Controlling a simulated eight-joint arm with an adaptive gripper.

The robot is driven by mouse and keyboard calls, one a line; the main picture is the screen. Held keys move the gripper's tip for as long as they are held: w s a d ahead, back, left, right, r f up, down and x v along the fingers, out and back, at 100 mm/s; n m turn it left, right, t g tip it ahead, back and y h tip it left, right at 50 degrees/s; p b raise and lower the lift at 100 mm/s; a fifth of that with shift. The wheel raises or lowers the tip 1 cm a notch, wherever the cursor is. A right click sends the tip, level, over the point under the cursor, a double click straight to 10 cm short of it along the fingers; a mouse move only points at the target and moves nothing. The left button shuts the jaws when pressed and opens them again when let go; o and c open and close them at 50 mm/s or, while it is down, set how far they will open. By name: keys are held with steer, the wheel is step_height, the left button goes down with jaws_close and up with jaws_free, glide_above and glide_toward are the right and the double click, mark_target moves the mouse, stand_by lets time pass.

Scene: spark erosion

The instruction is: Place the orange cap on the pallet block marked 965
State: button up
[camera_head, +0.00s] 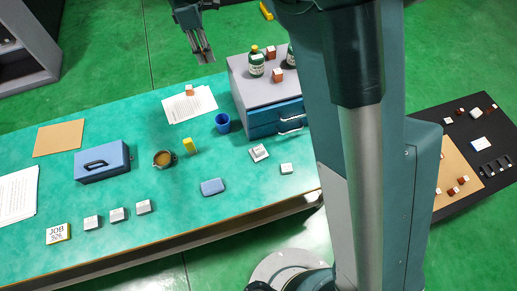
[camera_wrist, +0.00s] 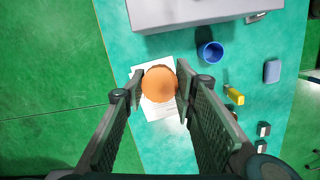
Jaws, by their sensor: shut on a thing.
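My gripper (camera_head: 205,57) is raised above the far side of the green-topped bench in the head view. In the wrist view my gripper (camera_wrist: 160,88) is shut on the round orange cap (camera_wrist: 159,82), which sits between the fingertips.
A grey and blue drawer cabinet (camera_head: 243,86) carries bottles. A blue cup (camera_head: 222,123), yellow item (camera_head: 189,146), brown-filled bowl (camera_head: 163,158), blue box (camera_head: 103,168) and JOB sign (camera_head: 57,234) stand on the bench.

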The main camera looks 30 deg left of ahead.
steer(key=s+d+r+b, duration=0.1)
steer(key=s+d, duration=0.6)
steer(key=d, duration=0.7)
steer(key=b, duration=0.1)
glide_above(260, 149)
steer(key=f, duration=0.1)
step_height(260, 149, down, 11)
steer(key=shift+s+a+t, duration=0.25)
steer(key=shift+s+t, duration=0.05)
steer(key=shift+f, duration=0.25)
steer(key=shift+f+b, duration=0.4)
steer(key=shift+f, duration=2.35)
steer(key=shift+f+b, duration=0.3)
steer(key=shift+f, duration=1.8)
steer(key=shift+f, duration=0.15)
